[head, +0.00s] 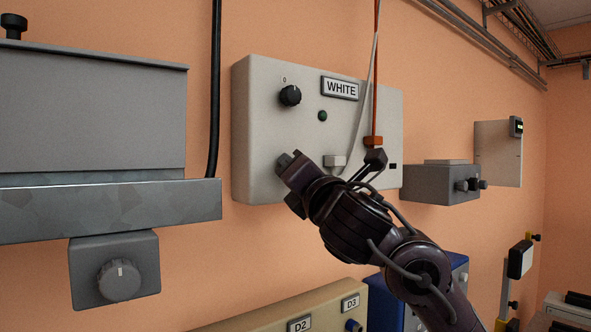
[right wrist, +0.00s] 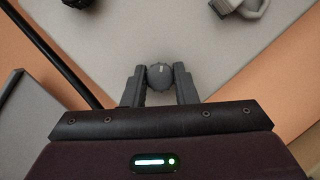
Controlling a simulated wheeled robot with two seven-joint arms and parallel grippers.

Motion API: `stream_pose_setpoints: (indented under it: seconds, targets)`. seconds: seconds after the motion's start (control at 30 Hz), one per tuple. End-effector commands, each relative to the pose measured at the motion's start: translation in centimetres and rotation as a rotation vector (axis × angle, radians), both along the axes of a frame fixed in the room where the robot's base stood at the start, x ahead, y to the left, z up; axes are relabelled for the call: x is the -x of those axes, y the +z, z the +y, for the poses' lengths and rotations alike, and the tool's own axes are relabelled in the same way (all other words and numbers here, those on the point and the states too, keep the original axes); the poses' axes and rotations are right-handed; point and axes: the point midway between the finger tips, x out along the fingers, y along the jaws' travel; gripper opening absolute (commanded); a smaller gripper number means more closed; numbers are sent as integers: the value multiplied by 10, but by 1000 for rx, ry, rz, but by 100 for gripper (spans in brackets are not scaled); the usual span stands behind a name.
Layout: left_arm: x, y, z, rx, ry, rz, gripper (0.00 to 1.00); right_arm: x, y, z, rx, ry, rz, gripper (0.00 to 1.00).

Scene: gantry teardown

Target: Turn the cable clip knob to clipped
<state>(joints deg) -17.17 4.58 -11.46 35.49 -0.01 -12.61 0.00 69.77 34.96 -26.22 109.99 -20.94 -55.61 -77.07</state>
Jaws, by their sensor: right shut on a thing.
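A small dark grey round knob (right wrist: 159,75) with a light pointer line sits on the face of the pale box marked WHITE (head: 257,95). My right gripper (head: 287,182) is at the lower left of that box face, and it also shows in the right wrist view (right wrist: 159,84). Its two fingers are shut on the knob, one on each side. The pointer line tilts slightly right of straight up in the wrist view. In the head view the gripper hides this knob. No label for it can be read. My left gripper is not in view.
A black knob (head: 290,95) marked 0 and a green button (head: 322,115) are higher on the box. A white plug (head: 334,160) and an orange plug (head: 373,141) with cables are close to my right arm. A grey cabinet (head: 90,110) stands left, past a black cable (head: 214,90).

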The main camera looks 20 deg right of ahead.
Motion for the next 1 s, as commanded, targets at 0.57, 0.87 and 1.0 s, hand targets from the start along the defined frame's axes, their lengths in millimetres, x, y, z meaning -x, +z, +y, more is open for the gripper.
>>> stream_pose_setpoints:
  seconds: [0.57, 0.87, 1.0]
  targets:
    - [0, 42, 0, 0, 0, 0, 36, 0, 5, 2, -468, 1, 173, 3]
    - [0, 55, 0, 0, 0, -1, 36, 0, 3, 2, -601, 1, 220, 3]
    - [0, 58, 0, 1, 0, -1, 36, 0, 3, 1, -629, 0, 230, 3]
